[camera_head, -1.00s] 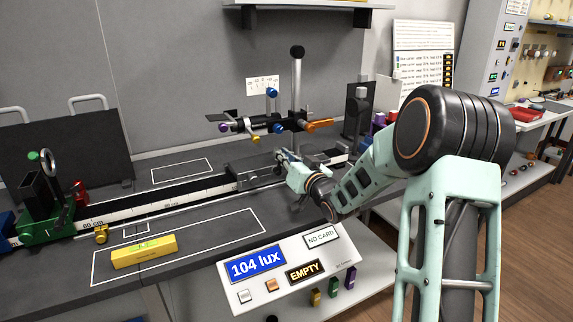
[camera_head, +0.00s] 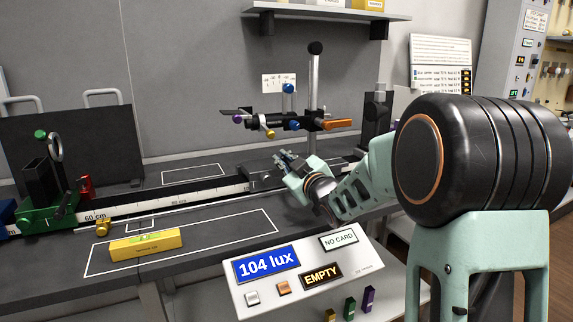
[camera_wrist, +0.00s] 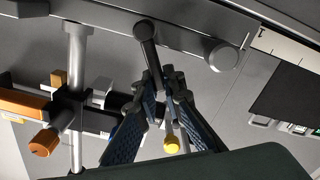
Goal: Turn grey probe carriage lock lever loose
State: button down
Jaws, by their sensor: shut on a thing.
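The probe carriage (camera_head: 262,180) is a dark grey block on the rail; it also shows in the wrist view as a grey bar (camera_wrist: 190,45) with a round grey knob (camera_wrist: 223,57) near its end. A dark grey lever (camera_wrist: 147,42) sticks out from this bar beside the post. My gripper (camera_head: 284,160) is at the right part of the carriage, in front of the post. In the wrist view my gripper (camera_wrist: 160,80) has its blue padded fingers close together on the lever's free end. The lever is not distinct in the head view.
An upright post (camera_head: 314,85) carries a cross arm with an orange handle (camera_head: 338,124); a yellow knob (camera_wrist: 171,145) shows past my fingers. A yellow box (camera_head: 146,243) lies on the bench front. The meter panel (camera_head: 300,268) reads 104 lux, EMPTY and NO CARD.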

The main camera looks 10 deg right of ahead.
jog(key=shift+a+f+n, duration=0.2)
jog(key=shift+n, duration=0.2)
jog(key=c, duration=2)
grip_release()
jog(key=v, duration=1.2)
jog(key=shift+s+r, duration=0.1)
